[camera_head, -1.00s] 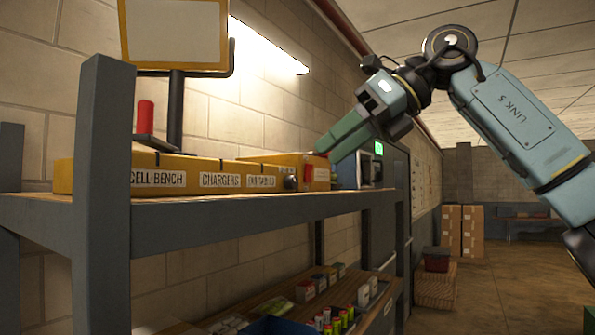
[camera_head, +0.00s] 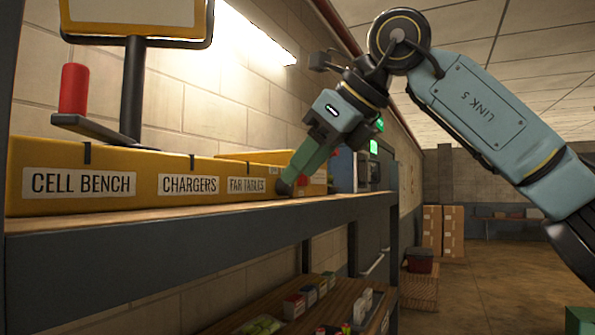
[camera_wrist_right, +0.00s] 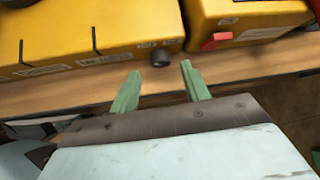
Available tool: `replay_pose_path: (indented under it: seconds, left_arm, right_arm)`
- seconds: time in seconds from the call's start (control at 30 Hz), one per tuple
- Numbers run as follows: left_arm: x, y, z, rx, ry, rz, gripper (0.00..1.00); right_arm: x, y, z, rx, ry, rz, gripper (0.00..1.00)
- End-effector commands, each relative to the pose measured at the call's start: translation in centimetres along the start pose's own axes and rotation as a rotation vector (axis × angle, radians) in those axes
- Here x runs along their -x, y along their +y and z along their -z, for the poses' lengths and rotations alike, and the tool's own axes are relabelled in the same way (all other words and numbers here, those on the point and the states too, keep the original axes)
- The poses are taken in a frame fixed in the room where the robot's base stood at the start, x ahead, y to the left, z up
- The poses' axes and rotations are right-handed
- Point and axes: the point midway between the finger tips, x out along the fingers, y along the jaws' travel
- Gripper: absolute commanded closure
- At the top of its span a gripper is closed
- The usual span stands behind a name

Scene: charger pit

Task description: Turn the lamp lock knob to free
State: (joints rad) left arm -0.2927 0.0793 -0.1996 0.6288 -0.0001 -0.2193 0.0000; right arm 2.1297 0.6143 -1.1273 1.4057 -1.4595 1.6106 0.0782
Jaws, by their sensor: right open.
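The black lamp lock knob (camera_wrist_right: 160,57) sticks out from the front face, near the right end, of the long yellow box (camera_wrist_right: 80,40) on the shelf. In the right wrist view my right gripper (camera_wrist_right: 161,70) is open, its two green fingertips apart and the knob showing between and just beyond them. Nothing is between the fingers. In the head view my right gripper (camera_head: 290,183) reaches down to the right end of the yellow box (camera_head: 110,160), and the knob is hard to tell from the dark fingertip area. I cannot read the knob's setting. My left gripper is not in view.
A second yellow box with a red switch (camera_wrist_right: 216,40) stands right of the knob. The wooden shelf edge (camera_wrist_right: 270,58) runs in front. Small goods lie on a lower shelf.

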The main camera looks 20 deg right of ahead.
Motion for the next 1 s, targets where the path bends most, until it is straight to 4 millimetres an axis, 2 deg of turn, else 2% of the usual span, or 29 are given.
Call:
replay_pose_path:
  seconds: [0.07,0.2,0.53,0.87,0.9,1.0]
  left_arm:
    - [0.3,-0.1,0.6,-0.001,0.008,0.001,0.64]
    - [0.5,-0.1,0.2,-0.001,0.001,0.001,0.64]
    - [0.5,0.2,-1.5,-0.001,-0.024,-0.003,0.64]
    - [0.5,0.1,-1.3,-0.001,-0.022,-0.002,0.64]
    - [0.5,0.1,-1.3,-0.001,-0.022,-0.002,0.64]
    - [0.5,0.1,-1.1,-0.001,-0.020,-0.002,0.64]
  right_arm:
    - [-1.1,-0.1,-0.1,-0.001,0.001,-0.001,0.53]
    - [-2.2,-0.1,0.0,-0.001,0.000,0.000,0.53]
    - [-2.6,0.0,0.0,-0.001,0.000,0.000,0.53]
    - [-2.6,0.0,0.0,-0.001,-0.001,0.000,0.95]
    - [-2.6,0.0,0.0,-0.001,-0.001,0.000,0.98]
    - [-2.6,-0.1,0.0,-0.020,-0.001,-0.017,0.98]
